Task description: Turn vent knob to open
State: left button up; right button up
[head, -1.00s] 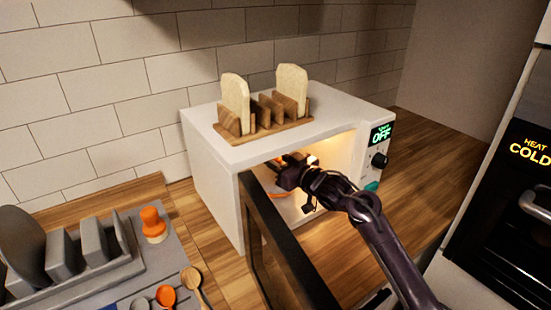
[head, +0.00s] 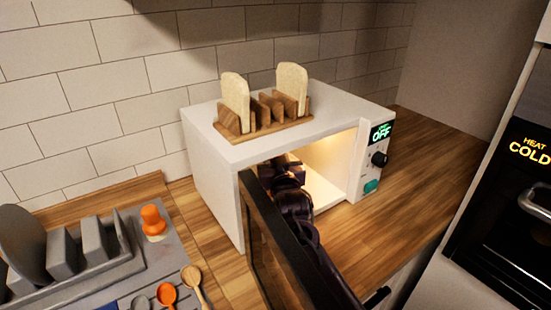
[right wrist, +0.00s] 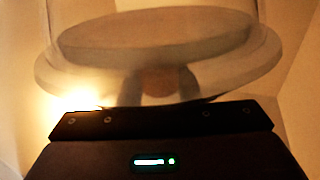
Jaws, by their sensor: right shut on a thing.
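My right gripper (head: 275,165) is inside the open white microwave (head: 212,170), partly hidden behind its door. In the right wrist view it is shut on a small brownish, knob-like part (right wrist: 160,80) low on a large pale round lid or dish (right wrist: 155,35). The blur and glare do not show whether this part is the vent knob, or how it is turned. A black knob (head: 379,159) sits on the microwave's front panel, below a green display (head: 381,133) reading OFF. No gripper is at that knob. My left gripper is out of view.
The open dark door (head: 265,245) stands close beside my right arm. A wooden rack (head: 262,125) with bread slices is on the microwave. A grey mat (head: 130,280) with a rack and spoons is at left. A dark appliance (head: 510,200) reading COLD is at right.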

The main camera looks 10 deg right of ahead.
dwell(0.4)
jog(key=o, duration=1)
jog(key=shift+c, duration=0.2)
